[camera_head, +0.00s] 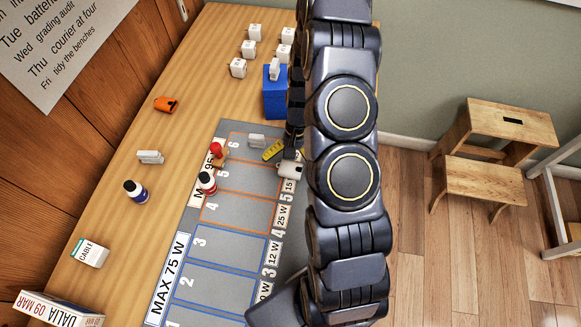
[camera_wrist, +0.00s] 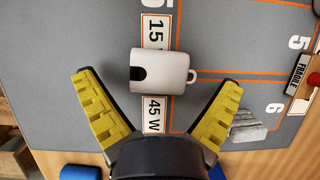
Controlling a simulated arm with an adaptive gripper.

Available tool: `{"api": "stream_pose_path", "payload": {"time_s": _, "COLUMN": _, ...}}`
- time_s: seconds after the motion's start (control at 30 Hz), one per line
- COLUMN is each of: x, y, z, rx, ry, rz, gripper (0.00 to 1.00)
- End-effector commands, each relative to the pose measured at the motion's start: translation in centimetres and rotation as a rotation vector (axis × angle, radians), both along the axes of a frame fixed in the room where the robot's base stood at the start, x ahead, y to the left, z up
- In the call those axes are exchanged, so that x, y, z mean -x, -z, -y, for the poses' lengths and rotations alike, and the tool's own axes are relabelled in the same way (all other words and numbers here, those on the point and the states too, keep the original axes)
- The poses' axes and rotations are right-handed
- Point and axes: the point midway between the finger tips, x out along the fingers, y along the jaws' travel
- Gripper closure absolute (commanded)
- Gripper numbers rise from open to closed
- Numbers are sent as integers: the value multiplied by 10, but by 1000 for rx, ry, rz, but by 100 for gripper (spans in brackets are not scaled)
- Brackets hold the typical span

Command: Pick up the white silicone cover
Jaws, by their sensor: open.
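The white silicone cover (camera_wrist: 160,70) lies on the grey mat (camera_wrist: 80,30), over the white label strip between the 15 and 45 W marks. It has a dark notch at its left end and a small loop at its right end. In the head view the cover (camera_head: 291,171) shows partly beside my arm. My gripper (camera_wrist: 158,82) is open with yellow pads, one finger on each side of the cover, with gaps to both. In the head view one yellow finger of my gripper (camera_head: 276,152) shows; the other is hidden by my arm.
A grey-white block (camera_head: 257,141) lies in slot 6. A blue box (camera_head: 274,95) and several white cubes (camera_head: 249,48) are behind. An orange cover (camera_head: 166,104) lies left.

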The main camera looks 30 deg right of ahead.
Motion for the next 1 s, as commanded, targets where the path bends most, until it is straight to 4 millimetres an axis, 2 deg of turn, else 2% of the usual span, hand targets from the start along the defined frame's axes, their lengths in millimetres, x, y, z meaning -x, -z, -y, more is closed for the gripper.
{"api": "stream_pose_path", "payload": {"time_s": 0.1, "x": 4, "y": 9, "z": -3, "rx": -3, "ry": -1, "rz": -5, "gripper": 5}}
{"api": "stream_pose_path", "payload": {"time_s": 0.27, "x": 3, "y": 9, "z": -3, "rx": -1, "ry": 0, "rz": -2, "gripper": 5}}
{"api": "stream_pose_path", "payload": {"time_s": 0.37, "x": 3, "y": 9, "z": -3, "rx": -1, "ry": 0, "rz": -2, "gripper": 42}}
{"api": "stream_pose_path", "payload": {"time_s": 0.4, "x": 3, "y": 8, "z": -3, "rx": -1, "ry": 0, "rz": -2, "gripper": 59}}
{"api": "stream_pose_path", "payload": {"time_s": 0.43, "x": 3, "y": 8, "z": -3, "rx": -1, "ry": 0, "rz": -2, "gripper": 69}}
{"api": "stream_pose_path", "payload": {"time_s": 0.83, "x": 3, "y": 8, "z": -3, "rx": 0, "ry": 0, "rz": -1, "gripper": 70}}
{"api": "stream_pose_path", "payload": {"time_s": 1.0, "x": 2, "y": 1, "z": -3, "rx": 0, "ry": 0, "rz": 0, "gripper": 70}}
